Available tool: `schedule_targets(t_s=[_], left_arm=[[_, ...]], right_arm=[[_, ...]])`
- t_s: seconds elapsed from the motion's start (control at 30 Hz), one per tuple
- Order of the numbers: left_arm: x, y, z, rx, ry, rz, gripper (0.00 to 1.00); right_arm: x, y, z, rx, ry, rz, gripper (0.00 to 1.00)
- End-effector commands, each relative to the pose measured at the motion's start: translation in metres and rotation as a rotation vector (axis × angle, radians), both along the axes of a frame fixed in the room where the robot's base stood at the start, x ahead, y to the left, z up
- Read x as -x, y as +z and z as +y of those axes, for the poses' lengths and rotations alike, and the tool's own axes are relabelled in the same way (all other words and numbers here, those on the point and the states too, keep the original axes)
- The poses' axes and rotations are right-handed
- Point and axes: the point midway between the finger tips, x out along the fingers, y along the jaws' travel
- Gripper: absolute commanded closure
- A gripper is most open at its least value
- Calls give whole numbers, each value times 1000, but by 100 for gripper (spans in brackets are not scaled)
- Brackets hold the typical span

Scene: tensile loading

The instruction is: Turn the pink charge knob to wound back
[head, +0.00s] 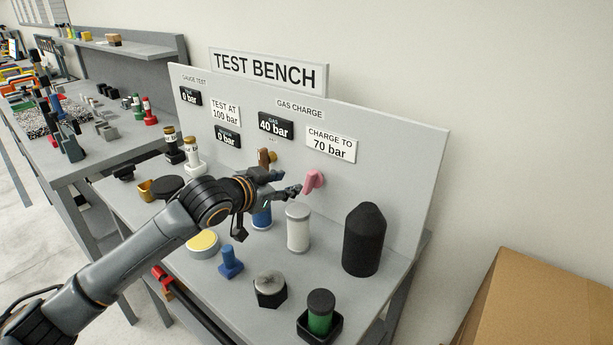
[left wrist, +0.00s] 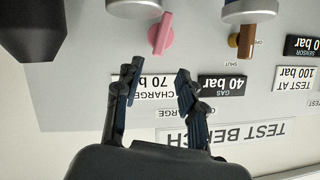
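The pink charge knob (head: 314,181) sticks out of the grey upright panel, below the "CHARGE TO 70 bar" label (head: 331,144). In the left wrist view the pink knob (left wrist: 162,34) is tilted, beyond my fingertips. My left gripper (head: 291,183) is close to the knob on its left side in the head view. In the left wrist view the left gripper (left wrist: 157,78) has its fingers spread, with nothing between them, and the knob is apart from them. The gas display (head: 275,126) reads 40 bar. My right gripper is not in view.
A brown lever (head: 264,157) sits left of the knob on the panel. Below stand a white cylinder (head: 298,228), a blue cylinder (head: 262,217) and a tall black pointed cylinder (head: 363,240). A cardboard box (head: 545,305) is at the lower right.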

Motion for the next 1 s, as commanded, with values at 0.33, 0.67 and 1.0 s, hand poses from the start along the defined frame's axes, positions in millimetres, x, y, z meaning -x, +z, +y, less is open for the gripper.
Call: schedule_targets(t_s=[0.33,0.67,1.0], left_arm=[[-53,-23,-31,-1,0,2,60],[-74,-33,-42,-1,0,0,60],[-74,-34,-43,-1,0,0,71]], right_arm=[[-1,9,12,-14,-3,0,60],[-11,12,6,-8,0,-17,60],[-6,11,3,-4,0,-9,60]])
